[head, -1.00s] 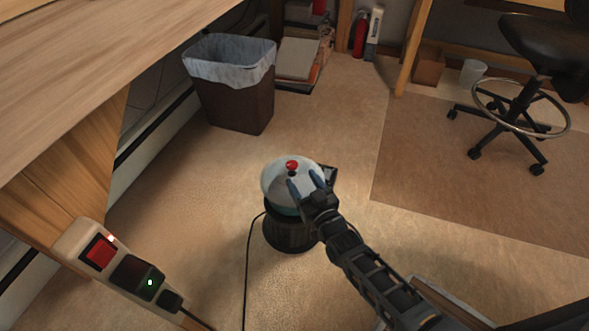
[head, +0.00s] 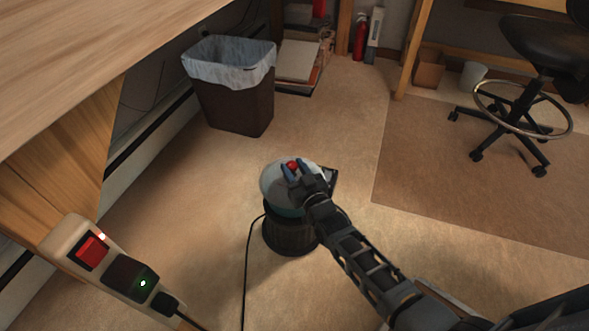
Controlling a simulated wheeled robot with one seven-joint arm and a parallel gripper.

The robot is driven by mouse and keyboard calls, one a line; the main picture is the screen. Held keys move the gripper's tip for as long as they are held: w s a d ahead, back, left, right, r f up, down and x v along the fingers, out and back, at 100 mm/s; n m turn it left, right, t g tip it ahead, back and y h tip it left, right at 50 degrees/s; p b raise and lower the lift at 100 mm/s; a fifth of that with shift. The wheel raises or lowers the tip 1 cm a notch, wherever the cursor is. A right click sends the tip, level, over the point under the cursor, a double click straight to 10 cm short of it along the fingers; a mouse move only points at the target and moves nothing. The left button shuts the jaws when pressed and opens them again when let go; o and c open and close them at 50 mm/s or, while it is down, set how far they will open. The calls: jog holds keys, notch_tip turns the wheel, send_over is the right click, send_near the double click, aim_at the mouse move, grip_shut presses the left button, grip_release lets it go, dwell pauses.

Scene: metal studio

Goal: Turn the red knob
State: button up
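The red knob (head: 292,165) sits on top of a pale, rounded lid on a dark appliance (head: 290,236) that stands on the floor. My gripper (head: 291,171) reaches over the lid from the lower right. Its bluish fingertips are apart, with one on the left of the knob and the other close to its right. I cannot tell whether they touch the knob. My gripper hides the right part of the lid (head: 273,187).
A power strip (head: 113,266) with a red switch and a green light is at the lower left. A black cord (head: 246,275) runs along the floor from the appliance. A lined waste bin (head: 235,100) stands behind. A wheeled chair (head: 530,100) is at the right.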

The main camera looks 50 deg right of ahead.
jog(key=c, duration=0.6)
jog(key=shift+w+a+r+m+g+h+p, duration=0.15)
jog(key=shift+r+m+g+h+p, duration=0.2)
jog(key=shift+m+h+p, duration=0.3)
jog(key=m+g+h+p, duration=0.1)
jog(key=p, duration=0.1)
jog(key=shift+w+a+h+p, duration=0.1)
jog(key=shift+h+p, duration=0.25)
jog(key=shift+w+a+f+m+g+h+p, duration=0.1)
jog(key=shift+m+g+h+p, duration=0.5)
jog(key=shift+m+g+h, duration=0.2)
jog(key=shift+f+m+g+h, duration=0.15)
jog(key=shift+m+g+h, duration=0.3)
jog(key=shift+g+h, duration=0.25)
jog(key=o, duration=1.1)
jog(key=shift+f, duration=0.1)
